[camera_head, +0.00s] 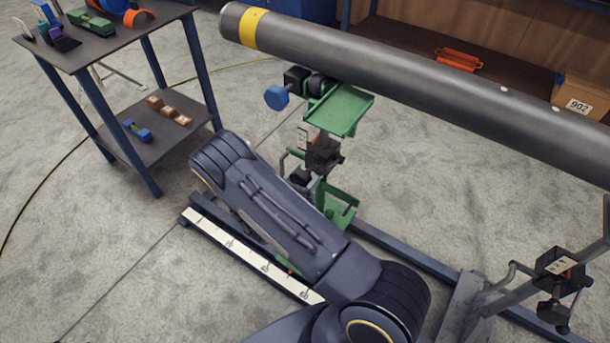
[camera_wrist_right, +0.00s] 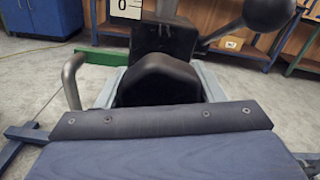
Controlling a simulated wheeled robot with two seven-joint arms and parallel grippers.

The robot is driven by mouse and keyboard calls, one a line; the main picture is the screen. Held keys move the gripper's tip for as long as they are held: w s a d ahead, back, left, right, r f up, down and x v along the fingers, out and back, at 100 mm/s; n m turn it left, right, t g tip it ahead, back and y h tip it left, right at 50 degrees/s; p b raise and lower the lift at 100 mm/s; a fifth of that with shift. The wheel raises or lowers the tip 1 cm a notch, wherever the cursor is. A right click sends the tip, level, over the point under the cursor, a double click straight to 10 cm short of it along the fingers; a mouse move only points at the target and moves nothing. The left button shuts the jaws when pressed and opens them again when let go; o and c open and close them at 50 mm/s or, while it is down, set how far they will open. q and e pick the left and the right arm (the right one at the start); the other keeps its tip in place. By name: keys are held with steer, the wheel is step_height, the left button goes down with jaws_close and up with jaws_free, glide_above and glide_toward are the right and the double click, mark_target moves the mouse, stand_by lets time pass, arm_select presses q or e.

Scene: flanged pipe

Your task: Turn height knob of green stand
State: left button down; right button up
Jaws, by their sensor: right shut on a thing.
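The green stand (camera_head: 340,112) stands under the grey pipe (camera_head: 420,75), with a green plate on top and a blue knob (camera_head: 277,97) at its upper left. Lower on its post is a black block (camera_head: 325,154) with a white label. In the right wrist view a dark lobed knob (camera_wrist_right: 158,78) sits close ahead, below a label reading 0. My right gripper (camera_wrist_right: 158,95) is shut on this knob, a light grey finger on each side. In the head view my right arm reaches up from the bottom and hides most of the grip. My left gripper is not in view.
A metal crank handle (camera_wrist_right: 72,82) is close left of the knob in the wrist view. A second stand's black block (camera_head: 562,266) is at lower right. A shelf table (camera_head: 95,52) with small parts stands at upper left.

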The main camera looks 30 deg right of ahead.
steer(key=shift+n, duration=0.3)
steer(key=n, duration=0.4)
steer(key=shift+n, duration=0.3)
steer(key=n+p, duration=0.1)
steer(key=n, duration=0.9)
steer(key=shift+n+p, duration=0.4)
steer(key=n, duration=0.5)
steer(key=shift+f+n+p, duration=0.1)
steer(key=shift+n+p, duration=0.2)
steer(key=o, duration=1)
